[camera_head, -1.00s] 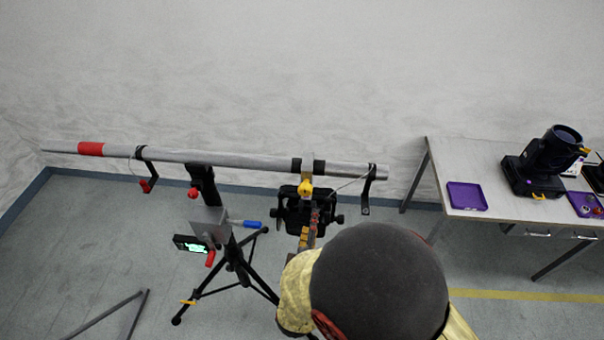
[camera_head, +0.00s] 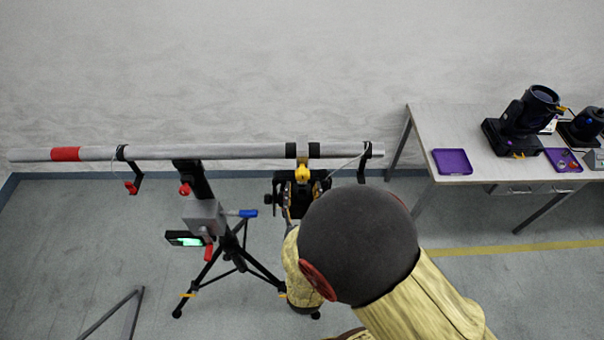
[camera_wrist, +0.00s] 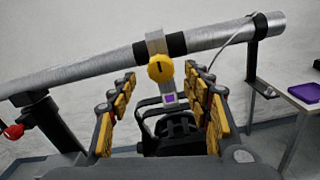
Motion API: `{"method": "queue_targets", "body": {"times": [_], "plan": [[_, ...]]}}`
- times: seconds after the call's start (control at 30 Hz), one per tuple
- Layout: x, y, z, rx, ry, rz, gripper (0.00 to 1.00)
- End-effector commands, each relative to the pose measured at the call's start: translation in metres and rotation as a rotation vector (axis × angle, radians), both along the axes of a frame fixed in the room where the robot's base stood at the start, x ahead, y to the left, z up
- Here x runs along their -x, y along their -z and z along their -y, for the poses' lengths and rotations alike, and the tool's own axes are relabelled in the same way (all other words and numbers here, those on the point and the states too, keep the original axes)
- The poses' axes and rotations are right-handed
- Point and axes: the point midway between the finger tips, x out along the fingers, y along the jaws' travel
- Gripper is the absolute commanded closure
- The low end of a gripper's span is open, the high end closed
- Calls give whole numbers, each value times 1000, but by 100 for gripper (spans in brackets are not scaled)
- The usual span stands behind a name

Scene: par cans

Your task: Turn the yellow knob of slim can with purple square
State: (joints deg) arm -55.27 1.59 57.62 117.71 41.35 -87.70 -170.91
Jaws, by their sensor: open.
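The yellow knob (camera_head: 302,172) sits on a clamp under the grey pipe (camera_head: 230,151). In the wrist view the round yellow knob (camera_wrist: 161,67) has a dark vertical mark and appears between the fingertips. A purple square (camera_wrist: 169,97) shows on the bracket just below it. The black slim can (camera_wrist: 175,127) hangs below, between the fingers in the picture. My gripper (camera_wrist: 160,76) is open, with yellow-padded fingers left and right of the knob. Contact with the knob cannot be told. In the head view my arm hides most of the gripper and part of the can.
A tripod stand (camera_head: 240,262) with a grey box (camera_head: 203,217) supports the pipe's left part. A table (camera_head: 480,200) at right bears a purple tray (camera_head: 453,161) and a black moving-head lamp (camera_head: 525,120). A white wall stands close behind the pipe.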

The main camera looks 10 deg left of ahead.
Motion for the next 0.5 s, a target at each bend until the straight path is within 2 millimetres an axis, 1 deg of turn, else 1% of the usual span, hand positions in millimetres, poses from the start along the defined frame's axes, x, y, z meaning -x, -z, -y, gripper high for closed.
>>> {"method": "queue_targets", "body": {"times": [0.03,0.2,0.33,0.5], "plan": [[-9,-1,0,0,5,0,51],[-34,-1,-7,-1,3,0,51],[-48,-1,-11,-2,2,0,51],[-55,0,-13,-2,1,-1,51]]}}
